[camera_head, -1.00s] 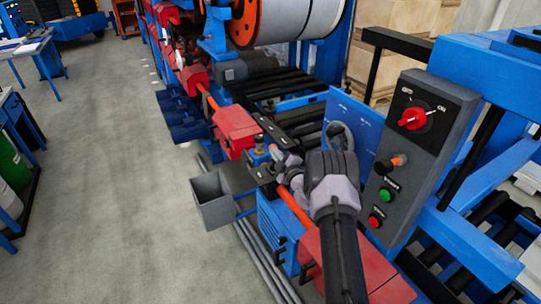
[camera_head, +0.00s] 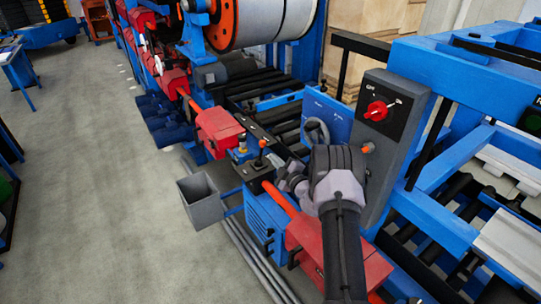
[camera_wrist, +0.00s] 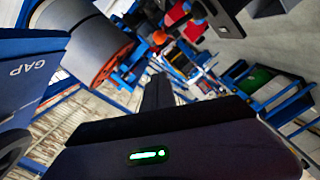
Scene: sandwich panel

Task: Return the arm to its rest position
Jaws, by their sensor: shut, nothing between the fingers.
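My arm (camera_head: 340,250) reaches up from the bottom of the head view, bent at the wrist, over the red and blue machine. It hides part of the grey control box (camera_head: 385,95), whose red rotary switch (camera_head: 377,110) stays visible. My gripper's fingers (camera_wrist: 157,90) show in the wrist view as a dark, shut shape with nothing held. The dark gripper body with a green light fills the bottom of that view. I cannot make out the fingertips in the head view.
A blue panel with a handwheel (camera_head: 316,132) stands just behind the wrist; a blue panel marked GAP (camera_wrist: 30,75) is close at left in the wrist view. A joystick box (camera_head: 262,155) and grey bin (camera_head: 201,200) lie left of the arm. Open floor (camera_head: 100,200) is at left.

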